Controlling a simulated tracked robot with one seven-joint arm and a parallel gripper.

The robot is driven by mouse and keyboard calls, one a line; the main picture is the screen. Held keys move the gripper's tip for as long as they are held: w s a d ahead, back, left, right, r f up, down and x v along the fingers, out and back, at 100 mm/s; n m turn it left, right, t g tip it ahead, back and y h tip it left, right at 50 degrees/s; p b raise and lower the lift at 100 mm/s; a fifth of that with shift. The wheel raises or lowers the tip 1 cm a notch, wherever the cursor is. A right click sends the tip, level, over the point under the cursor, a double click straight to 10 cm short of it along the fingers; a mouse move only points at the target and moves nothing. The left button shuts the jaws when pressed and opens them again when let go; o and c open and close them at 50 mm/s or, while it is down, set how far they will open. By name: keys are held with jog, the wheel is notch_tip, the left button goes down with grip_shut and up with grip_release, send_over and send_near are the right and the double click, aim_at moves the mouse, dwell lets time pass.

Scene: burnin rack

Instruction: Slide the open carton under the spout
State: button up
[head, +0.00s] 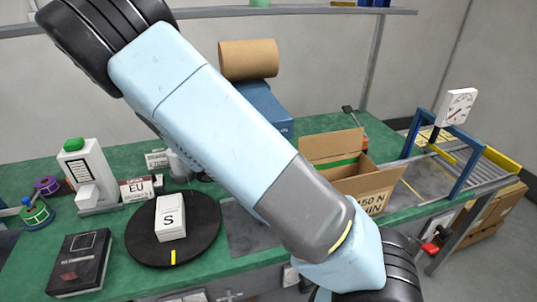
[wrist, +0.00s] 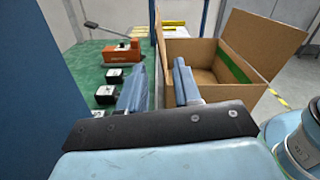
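The open brown carton (head: 385,181) stands on the green bench to the right of my arm, flaps up, with a green band inside. In the wrist view the carton (wrist: 222,92) is just ahead and to the right. My gripper (wrist: 158,82) is open. Its right finger overlaps the carton's near left corner, and its left finger is left of the carton; contact cannot be told. In the head view my arm hides the gripper. A blue machine (head: 265,104) with a brown paper roll (head: 248,59) stands behind my arm. I cannot make out a spout.
A black turntable (head: 142,240) holds a white box marked S (head: 171,217). A blue frame (head: 460,165) with a dial gauge (head: 457,107) spans the bench's right end, beside a roller conveyor (head: 492,172). A red tool (wrist: 122,53) and small black-and-white blocks (wrist: 106,94) lie left of the carton.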

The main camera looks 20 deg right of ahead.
aim_at(308, 149)
jog(key=d, duration=0.9)
jog(key=shift+d, duration=0.1)
jog(key=shift+c, duration=0.3)
grip_shut()
